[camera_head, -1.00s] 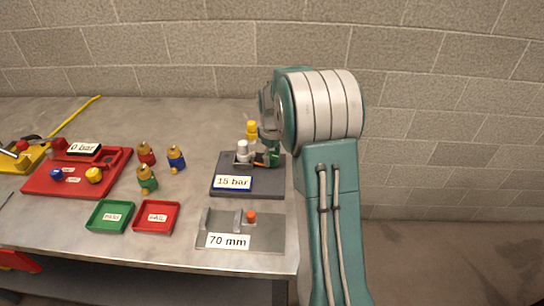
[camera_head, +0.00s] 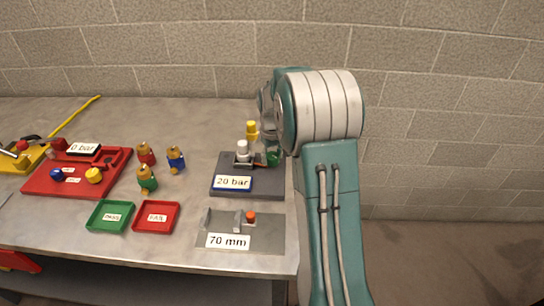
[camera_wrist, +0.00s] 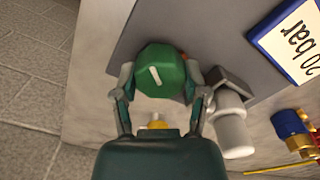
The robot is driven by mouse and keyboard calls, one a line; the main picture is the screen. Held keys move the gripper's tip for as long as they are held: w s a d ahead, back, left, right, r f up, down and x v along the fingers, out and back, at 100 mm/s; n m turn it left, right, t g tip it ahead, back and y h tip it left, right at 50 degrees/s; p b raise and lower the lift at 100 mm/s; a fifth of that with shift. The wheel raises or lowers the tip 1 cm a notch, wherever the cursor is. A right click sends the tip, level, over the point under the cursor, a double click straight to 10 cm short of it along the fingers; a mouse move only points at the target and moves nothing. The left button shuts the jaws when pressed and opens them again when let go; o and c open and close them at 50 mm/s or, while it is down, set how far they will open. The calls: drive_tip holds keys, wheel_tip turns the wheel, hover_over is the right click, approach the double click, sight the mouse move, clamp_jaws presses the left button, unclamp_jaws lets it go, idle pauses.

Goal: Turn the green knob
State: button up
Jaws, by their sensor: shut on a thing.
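The green knob (camera_wrist: 162,72) is at the upper middle of the wrist view, with a white line mark on its face slanting a little off the picture's vertical. My gripper (camera_wrist: 160,82) is shut on it, one finger on each side. In the head view the green knob (camera_head: 274,158) shows only partly, at the right end of the grey base plate (camera_head: 265,185), beside my wrist. The display (camera_head: 233,182) on that plate reads 20 bar. It also shows at the upper right of the wrist view (camera_wrist: 292,42).
A white cylinder (camera_head: 242,150) stands just left of the knob, a yellow-topped part (camera_head: 252,130) behind. A grey plate with a 70 mm label (camera_head: 228,241) lies in front. Small valves (camera_head: 147,178), green (camera_head: 95,228) and red (camera_head: 175,208) trays and a red board (camera_head: 45,182) are left.

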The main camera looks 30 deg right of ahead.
sight(272, 155)
drive_tip(key=o, duration=1.1)
drive_tip(key=shift+f, duration=0.1)
drive_tip(key=shift+o, duration=0.2)
wheel_tip(272, 155, up, 12)
drive_tip(key=shift+w, duration=0.1)
